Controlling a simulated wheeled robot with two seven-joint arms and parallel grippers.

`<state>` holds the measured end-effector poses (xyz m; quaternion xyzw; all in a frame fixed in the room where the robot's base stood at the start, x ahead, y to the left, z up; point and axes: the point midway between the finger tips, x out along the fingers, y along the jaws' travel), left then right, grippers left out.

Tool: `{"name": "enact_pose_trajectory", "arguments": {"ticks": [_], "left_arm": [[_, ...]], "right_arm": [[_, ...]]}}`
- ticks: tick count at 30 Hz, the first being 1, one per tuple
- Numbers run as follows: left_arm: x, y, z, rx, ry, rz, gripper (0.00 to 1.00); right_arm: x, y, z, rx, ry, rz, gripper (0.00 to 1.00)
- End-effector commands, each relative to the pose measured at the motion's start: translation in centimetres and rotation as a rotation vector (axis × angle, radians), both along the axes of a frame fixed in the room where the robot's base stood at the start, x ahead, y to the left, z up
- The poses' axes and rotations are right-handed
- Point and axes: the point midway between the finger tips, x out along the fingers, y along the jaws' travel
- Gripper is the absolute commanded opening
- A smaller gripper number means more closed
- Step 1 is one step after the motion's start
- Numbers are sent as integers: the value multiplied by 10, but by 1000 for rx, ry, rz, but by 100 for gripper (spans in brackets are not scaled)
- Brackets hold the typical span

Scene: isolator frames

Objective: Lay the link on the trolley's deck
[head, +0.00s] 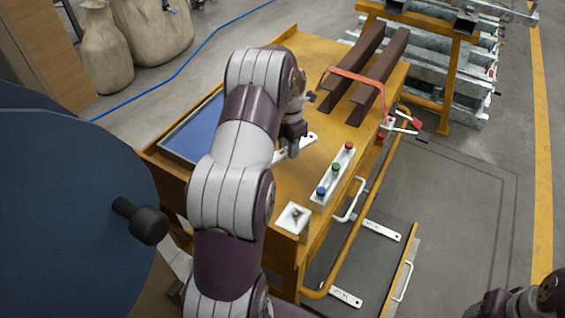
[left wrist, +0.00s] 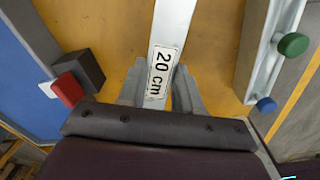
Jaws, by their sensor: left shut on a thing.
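My left gripper (head: 293,138) is over the yellow bench top, shut on a pale flat link (head: 308,141). In the left wrist view the link (left wrist: 174,28) runs up from between the fingers (left wrist: 163,90) and bears a "20 cm" label. Whether it touches the bench top cannot be told. A low dark grey deck (head: 372,262), seemingly the trolley's, is beside the bench on the right. Two similar labelled links, one farther back (head: 381,229) and one nearer (head: 345,297), lie on it. My right gripper (head: 540,300) is partly cut off at the bottom right; its fingers are unclear.
A button box (head: 333,180) stands on the bench's right side, near a white plate (head: 293,218). Brown steel channels (head: 378,75) and a red clamp (head: 352,78) are at the back. A yellow rail (head: 352,235) runs between bench and deck. A blue mat (head: 195,130) is left.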

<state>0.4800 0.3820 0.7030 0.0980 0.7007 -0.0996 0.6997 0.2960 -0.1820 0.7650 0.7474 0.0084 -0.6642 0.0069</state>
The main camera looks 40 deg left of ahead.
Motion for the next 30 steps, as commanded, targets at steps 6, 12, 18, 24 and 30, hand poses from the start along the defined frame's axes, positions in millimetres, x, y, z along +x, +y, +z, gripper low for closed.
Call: {"name": "enact_pose_trajectory", "arguments": {"ticks": [6,12,18,24,30], "left_arm": [[-10,11,-11,2,-4,-1,0],[-11,11,-45,0,-1,-2,0],[-10,11,-48,2,-5,-2,0],[-11,11,-52,1,-1,-2,37],[-11,11,-51,1,-1,-2,59]], "right_arm": [[0,0,-4,0,0,0,64],[0,0,-15,0,1,0,64],[0,0,-14,0,1,0,64],[0,0,-14,0,1,0,64],[0,0,-14,0,1,0,64]]}}
